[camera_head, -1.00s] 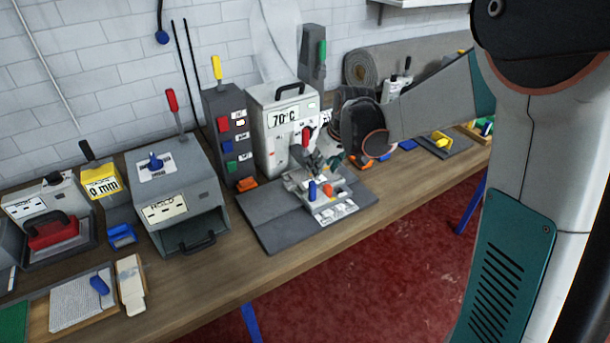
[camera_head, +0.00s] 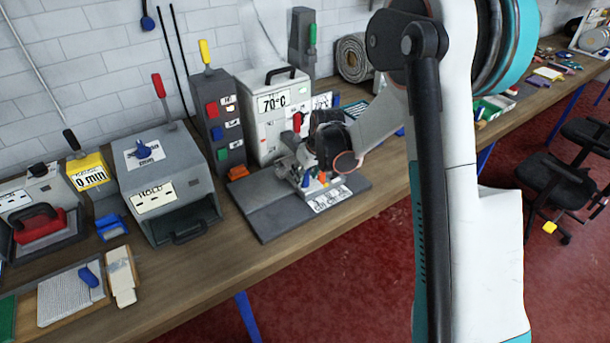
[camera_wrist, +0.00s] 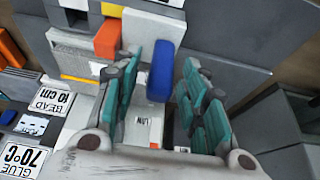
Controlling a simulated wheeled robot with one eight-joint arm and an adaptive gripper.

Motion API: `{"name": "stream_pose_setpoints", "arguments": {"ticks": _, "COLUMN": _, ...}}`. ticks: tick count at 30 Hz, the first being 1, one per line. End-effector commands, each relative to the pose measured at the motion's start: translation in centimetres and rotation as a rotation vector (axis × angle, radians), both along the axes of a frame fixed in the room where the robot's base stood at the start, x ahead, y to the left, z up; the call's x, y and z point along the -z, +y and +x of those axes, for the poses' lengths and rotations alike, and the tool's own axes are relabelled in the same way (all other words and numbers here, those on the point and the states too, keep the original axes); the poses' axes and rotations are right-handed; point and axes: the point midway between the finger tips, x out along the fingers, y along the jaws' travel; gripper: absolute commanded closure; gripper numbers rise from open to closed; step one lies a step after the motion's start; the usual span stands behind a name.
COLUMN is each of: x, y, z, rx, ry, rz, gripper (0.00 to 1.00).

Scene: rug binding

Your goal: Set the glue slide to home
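The glue machine (camera_head: 262,128) with a 70°C display stands against the wall. A small slide assembly sits in front of it on a dark grey base plate (camera_head: 270,225). The assembly has a blue knob (camera_head: 306,181) and an orange piece (camera_head: 322,178). In the wrist view the blue knob (camera_wrist: 160,70) stands between the teal fingers of my gripper (camera_wrist: 164,98), and the orange piece (camera_wrist: 107,38) is left of it. The fingers are apart, with narrow gaps beside the knob; I cannot tell whether either touches it. In the head view my gripper (camera_head: 316,165) is over the assembly, partly hiding it.
A grey box labelled HOLD (camera_head: 165,180) and a tower with coloured buttons (camera_head: 222,120) stand to the left. A red-levered handle (camera_head: 297,122) is on the machine's front. A rolled rug (camera_head: 353,62) lies behind. The bench front edge is clear.

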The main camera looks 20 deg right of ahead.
Motion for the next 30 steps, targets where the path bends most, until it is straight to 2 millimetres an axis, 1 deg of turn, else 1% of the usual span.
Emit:
{"name": "stream_pose_setpoints", "arguments": {"ticks": 3, "x": 0.3, "y": 0.0, "z": 0.1, "rx": 0.000, "ry": 0.000, "rz": 0.000, "gripper": 0.60}}
{"name": "stream_pose_setpoints", "arguments": {"ticks": 10, "x": 0.3, "y": 0.0, "z": 0.1, "rx": 0.000, "ry": 0.000, "rz": 0.000, "gripper": 0.60}}
{"name": "stream_pose_setpoints", "arguments": {"ticks": 11, "x": 0.3, "y": 0.0, "z": 0.1, "rx": 0.000, "ry": 0.000, "rz": 0.000, "gripper": 0.67}}
{"name": "stream_pose_setpoints", "arguments": {"ticks": 12, "x": 0.3, "y": 0.0, "z": 0.1, "rx": 0.000, "ry": 0.000, "rz": 0.000, "gripper": 0.76}}
{"name": "stream_pose_setpoints", "arguments": {"ticks": 14, "x": 0.3, "y": 0.0, "z": 0.1, "rx": 0.000, "ry": 0.000, "rz": 0.000, "gripper": 0.89}}
{"name": "stream_pose_setpoints", "arguments": {"ticks": 15, "x": 0.3, "y": 0.0, "z": 0.1, "rx": 0.000, "ry": 0.000, "rz": 0.000, "gripper": 0.99}}
{"name": "stream_pose_setpoints", "arguments": {"ticks": 16, "x": 0.3, "y": 0.0, "z": 0.1, "rx": 0.000, "ry": 0.000, "rz": 0.000, "gripper": 1.00}}
{"name": "stream_pose_setpoints", "arguments": {"ticks": 20, "x": 0.3, "y": 0.1, "z": 0.1, "rx": 0.000, "ry": 0.000, "rz": 0.000, "gripper": 1.00}}
{"name": "stream_pose_setpoints", "arguments": {"ticks": 22, "x": 0.3, "y": 0.4, "z": 0.0, "rx": -0.001, "ry": 0.000, "rz": 0.000, "gripper": 1.00}}
{"name": "stream_pose_setpoints", "arguments": {"ticks": 23, "x": 0.3, "y": 0.8, "z": -0.1, "rx": -0.001, "ry": 0.000, "rz": 0.001, "gripper": 1.00}}
{"name": "stream_pose_setpoints", "arguments": {"ticks": 26, "x": 0.4, "y": 2.8, "z": -0.7, "rx": -0.005, "ry": 0.000, "rz": 0.000, "gripper": 1.00}}
{"name": "stream_pose_setpoints", "arguments": {"ticks": 30, "x": 0.5, "y": 6.8, "z": -2.0, "rx": -0.007, "ry": 0.001, "rz": 0.002, "gripper": 1.00}}
